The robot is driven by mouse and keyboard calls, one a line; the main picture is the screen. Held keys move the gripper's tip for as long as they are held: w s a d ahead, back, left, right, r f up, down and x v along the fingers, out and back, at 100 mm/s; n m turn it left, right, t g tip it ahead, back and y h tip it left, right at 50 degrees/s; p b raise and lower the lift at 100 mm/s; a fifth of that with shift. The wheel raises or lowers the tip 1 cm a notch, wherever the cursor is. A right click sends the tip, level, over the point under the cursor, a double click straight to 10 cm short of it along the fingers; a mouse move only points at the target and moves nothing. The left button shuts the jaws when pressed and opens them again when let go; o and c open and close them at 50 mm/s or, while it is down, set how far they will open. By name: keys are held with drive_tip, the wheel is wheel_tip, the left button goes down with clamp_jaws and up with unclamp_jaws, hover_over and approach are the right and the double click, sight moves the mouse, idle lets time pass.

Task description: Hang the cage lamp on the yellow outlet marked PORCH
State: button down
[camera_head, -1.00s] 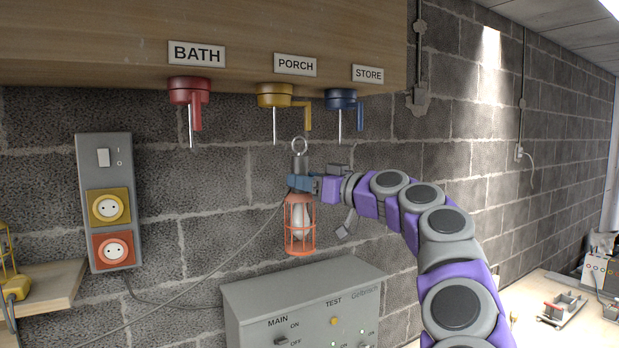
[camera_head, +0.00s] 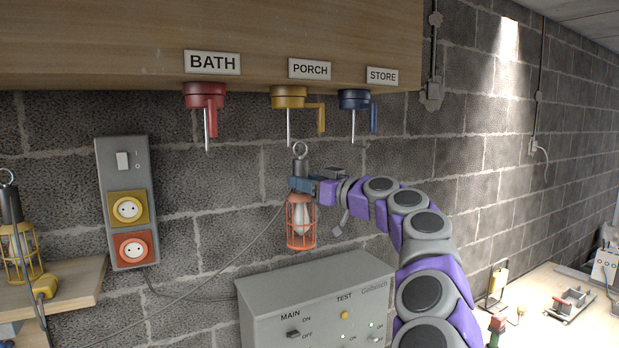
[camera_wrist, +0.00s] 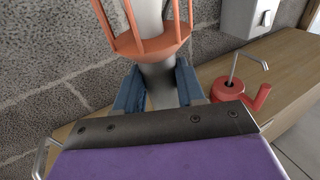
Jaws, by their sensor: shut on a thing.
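The yellow outlet (camera_head: 289,98) hangs under the wooden board below the PORCH sign (camera_head: 309,69). A thin metal pin points down from it, with a yellow hook-shaped arm at its right. My gripper (camera_head: 303,184) is shut on the neck of the orange cage lamp (camera_head: 301,222). The lamp is upright, its ring (camera_head: 300,150) on top just below the pin's lower end; I cannot tell whether they touch. In the wrist view my blue fingers (camera_wrist: 158,88) close around the lamp's grey neck, with part of the orange cage (camera_wrist: 150,45) above.
The red BATH outlet (camera_head: 205,95) and blue STORE outlet (camera_head: 354,99) flank the yellow one. A grey control box (camera_head: 315,290) stands below the lamp. A yellow cage lamp (camera_head: 20,250) is on the left shelf (camera_head: 75,285). A socket panel (camera_head: 127,200) is on the wall.

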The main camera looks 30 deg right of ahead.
drive_tip(key=shift+w+a+r+p, duration=0.1)
drive_tip(key=shift+w+r+p, duration=0.05)
drive_tip(key=shift+w+p, duration=0.55)
drive_tip(key=shift+w+f, duration=0.6)
drive_tip(key=shift+f, duration=0.25)
drive_tip(key=shift+f+b, duration=0.1)
drive_tip(key=shift+b, duration=0.35)
drive_tip(key=shift+f, duration=0.15)
drive_tip(key=c, duration=0.6)
unclamp_jaws()
drive_tip(key=shift+s, duration=0.1)
